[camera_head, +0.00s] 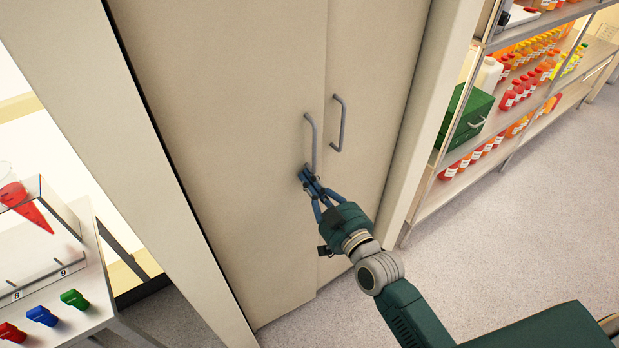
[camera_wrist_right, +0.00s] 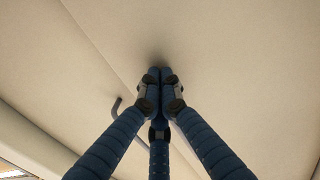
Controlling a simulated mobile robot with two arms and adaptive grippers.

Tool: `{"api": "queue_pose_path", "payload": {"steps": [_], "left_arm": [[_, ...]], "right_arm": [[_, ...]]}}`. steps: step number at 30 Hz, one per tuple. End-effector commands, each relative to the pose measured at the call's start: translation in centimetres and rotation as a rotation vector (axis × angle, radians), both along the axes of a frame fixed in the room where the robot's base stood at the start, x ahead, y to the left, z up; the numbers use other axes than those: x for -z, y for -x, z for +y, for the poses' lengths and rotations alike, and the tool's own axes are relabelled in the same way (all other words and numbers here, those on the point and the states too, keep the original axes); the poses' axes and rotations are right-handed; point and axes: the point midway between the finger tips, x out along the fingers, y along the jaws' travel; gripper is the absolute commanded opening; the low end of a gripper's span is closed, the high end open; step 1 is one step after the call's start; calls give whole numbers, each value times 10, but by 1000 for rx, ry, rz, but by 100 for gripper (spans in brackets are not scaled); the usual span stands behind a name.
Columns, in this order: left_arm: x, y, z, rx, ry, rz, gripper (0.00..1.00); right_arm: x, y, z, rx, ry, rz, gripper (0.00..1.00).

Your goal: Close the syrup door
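A tall beige cabinet has two doors side by side. The left door (camera_head: 235,130) stands slightly proud of the right door (camera_head: 375,70), with a step at their shared edge. Each door has a grey bar handle, the left one (camera_head: 312,135) and the right one (camera_head: 340,122). My right gripper (camera_head: 304,174) is at the left door, by the lower end of its handle. In the right wrist view its blue fingers (camera_wrist_right: 160,74) are together, tips at the beige panel, with nothing seen between them. A handle (camera_wrist_right: 118,105) shows beside the fingers. My left gripper is out of view.
An open shelf (camera_head: 480,140) with several juice bottles and a green box (camera_head: 467,117) stands right of the cabinet. A white table (camera_head: 95,290) with coloured clips is at the lower left. The floor (camera_head: 500,235) in front of the shelf is clear.

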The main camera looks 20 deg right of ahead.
Motion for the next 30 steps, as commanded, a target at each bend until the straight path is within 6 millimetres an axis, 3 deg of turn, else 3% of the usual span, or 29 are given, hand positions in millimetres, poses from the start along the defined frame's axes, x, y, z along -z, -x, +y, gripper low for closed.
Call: {"api": "queue_pose_path", "payload": {"steps": [8, 17, 30], "left_arm": [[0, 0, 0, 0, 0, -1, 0], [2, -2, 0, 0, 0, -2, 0], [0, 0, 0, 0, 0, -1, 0]], "right_arm": [[0, 0, 0, 0, 0, 0, 0], [-1, -32, 7, -1, -1, -2, 0], [-4, -33, 5, 0, -2, -7, 0]]}}
